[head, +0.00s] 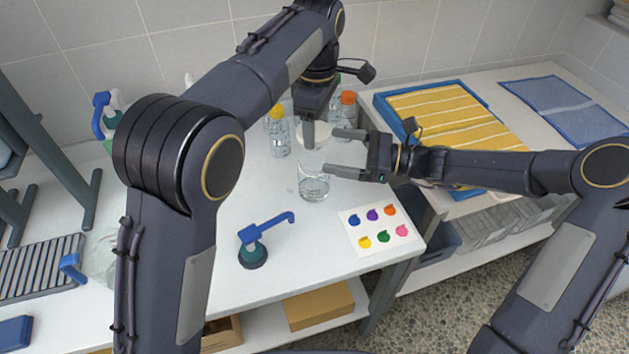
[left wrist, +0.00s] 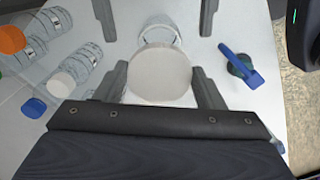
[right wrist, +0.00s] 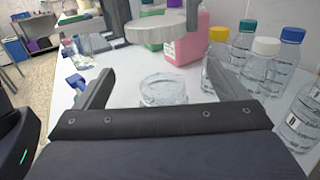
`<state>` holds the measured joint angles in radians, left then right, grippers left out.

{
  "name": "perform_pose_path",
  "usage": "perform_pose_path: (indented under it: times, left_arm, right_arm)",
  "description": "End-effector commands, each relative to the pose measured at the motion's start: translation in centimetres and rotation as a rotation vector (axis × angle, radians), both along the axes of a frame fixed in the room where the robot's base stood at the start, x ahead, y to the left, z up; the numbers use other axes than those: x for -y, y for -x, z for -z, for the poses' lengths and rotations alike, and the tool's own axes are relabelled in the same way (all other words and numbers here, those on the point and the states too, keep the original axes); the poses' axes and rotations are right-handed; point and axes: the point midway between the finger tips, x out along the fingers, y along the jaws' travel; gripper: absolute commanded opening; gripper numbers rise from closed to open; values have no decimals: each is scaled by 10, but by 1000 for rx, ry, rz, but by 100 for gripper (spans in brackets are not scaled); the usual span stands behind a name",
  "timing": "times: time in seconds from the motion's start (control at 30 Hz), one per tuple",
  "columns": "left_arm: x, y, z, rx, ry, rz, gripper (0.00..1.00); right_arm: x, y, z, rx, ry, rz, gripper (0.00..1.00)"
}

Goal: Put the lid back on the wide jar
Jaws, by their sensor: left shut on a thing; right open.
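The wide jar (head: 313,187) is clear glass and stands upright on the white table; its open rim shows in the right wrist view (right wrist: 164,88). The lid (left wrist: 160,73) is a pale round disc, held roughly level by my left gripper (head: 308,138), which is shut on it. In the right wrist view the lid (right wrist: 153,34) hangs above and beyond the jar, apart from it. My right gripper (head: 333,151) is open, its fingers on either side of the jar near its top. Whether a finger touches the glass cannot be told.
Bottles with coloured caps, one yellow (head: 278,132) and one orange (head: 347,107), stand behind the jar. A blue-handled tool (head: 254,255) stands at the front left. A colour-dot card (head: 380,230) lies front right. A blue tray with a yellow striped towel (head: 440,112) is farther right.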

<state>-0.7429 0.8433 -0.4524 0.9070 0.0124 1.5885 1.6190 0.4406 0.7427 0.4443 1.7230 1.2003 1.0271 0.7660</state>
Motion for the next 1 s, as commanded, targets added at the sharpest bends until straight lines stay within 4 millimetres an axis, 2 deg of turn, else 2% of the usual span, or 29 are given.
perform_pose_path:
  times: [0.33,0.47,0.83,0.87,0.9,1.0]
  left_arm:
    - [0,0,0,0,0,0,39]
    - [0,0,0,0,0,1,39]
    - [0,0,0,1,0,1,39]
    - [0,0,0,1,0,1,39]
    - [0,0,0,1,0,1,39]
    - [0,0,0,1,0,1,39]
  right_arm:
    - [0,0,1,-1,-1,0,94]
    - [0,0,11,-2,0,-1,94]
    - [0,0,80,-5,-2,0,94]
    - [-2,0,84,-4,-2,-1,94]
    - [-13,-1,80,3,-3,-6,94]
    - [-33,-5,80,1,-1,-5,94]
